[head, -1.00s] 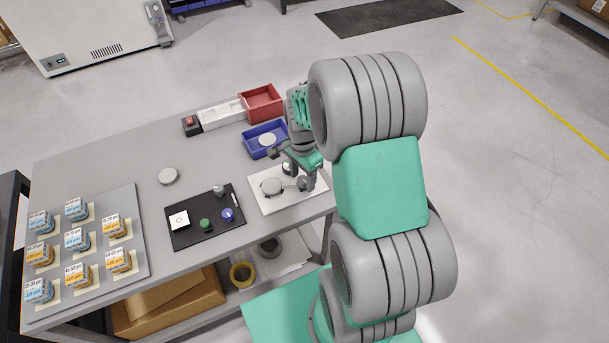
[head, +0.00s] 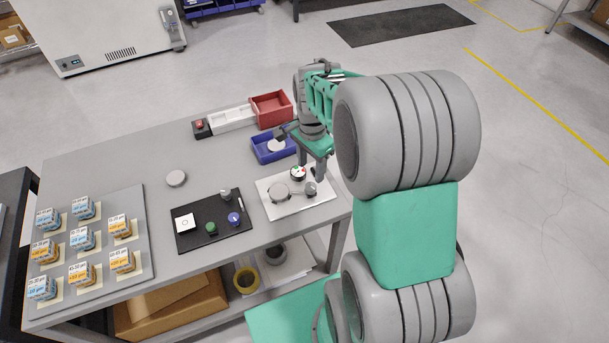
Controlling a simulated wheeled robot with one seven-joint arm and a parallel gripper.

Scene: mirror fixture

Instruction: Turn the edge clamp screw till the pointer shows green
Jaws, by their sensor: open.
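The white fixture plate (head: 281,212) lies near the right end of the grey table. It bears a round grey disc (head: 279,193) and, to its right, a small grey knob-like part (head: 310,188), which looks like the clamp screw. Behind them is a small round dial (head: 298,173) with red and green on its face; its pointer is too small to read. My gripper (head: 299,154) is open and empty, above the back edge of the plate and apart from the knob. One finger shows near the blue bin, the other beside the dial.
A blue bin (head: 263,156) with a grey disc in it, a red bin (head: 272,108) and a white tray (head: 232,119) stand behind. A black mat (head: 212,238) with small parts lies to the left. Several labelled boxes stand far left. The table's middle is mostly clear.

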